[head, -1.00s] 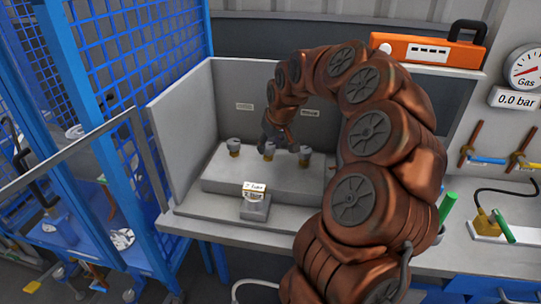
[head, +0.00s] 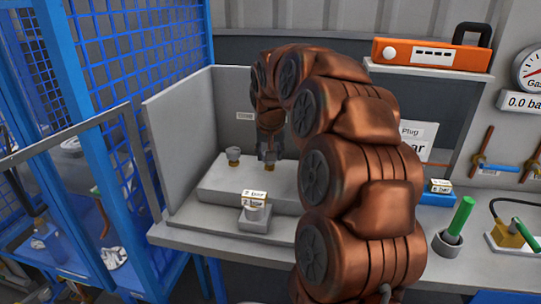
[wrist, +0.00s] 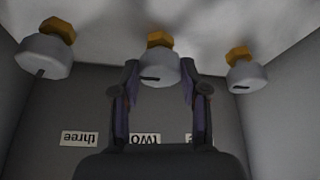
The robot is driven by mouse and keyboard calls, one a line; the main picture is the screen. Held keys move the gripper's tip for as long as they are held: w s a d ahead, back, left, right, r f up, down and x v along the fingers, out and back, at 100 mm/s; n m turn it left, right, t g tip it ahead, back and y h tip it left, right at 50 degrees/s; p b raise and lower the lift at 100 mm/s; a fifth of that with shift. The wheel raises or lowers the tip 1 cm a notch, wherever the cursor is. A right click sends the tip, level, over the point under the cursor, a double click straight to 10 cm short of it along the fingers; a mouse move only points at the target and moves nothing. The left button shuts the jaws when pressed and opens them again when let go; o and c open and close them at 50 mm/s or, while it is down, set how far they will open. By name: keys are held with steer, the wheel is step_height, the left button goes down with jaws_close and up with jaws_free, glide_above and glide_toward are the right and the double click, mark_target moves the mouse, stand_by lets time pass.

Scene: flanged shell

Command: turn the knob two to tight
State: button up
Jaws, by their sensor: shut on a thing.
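Three grey knobs on brass-coloured stems stand on a grey block (head: 218,180). In the wrist view the middle knob (wrist: 154,70) lies in line with the upside-down label "two" (wrist: 144,138), and its dark mark lies about level. My gripper (wrist: 158,76) has one finger on each side of this knob and is shut on it. In the head view my gripper (head: 269,157) points down over the middle knob and hides most of it.
The left knob in the wrist view (wrist: 45,55) is nearest the label "three" (wrist: 80,138); another knob (wrist: 246,76) is at right. Grey walls (head: 180,137) enclose the block. A small stand with a tag (head: 254,215) is in front. My arm hides the block's right side.

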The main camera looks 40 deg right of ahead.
stand_by(0.3)
steer(key=o, duration=1.1)
steer(key=shift+o, duration=0.2)
steer(key=shift+r, duration=0.1)
steer(key=v, duration=1.1)
steer(key=shift+r, duration=0.4)
steer(key=shift+a, duration=0.1)
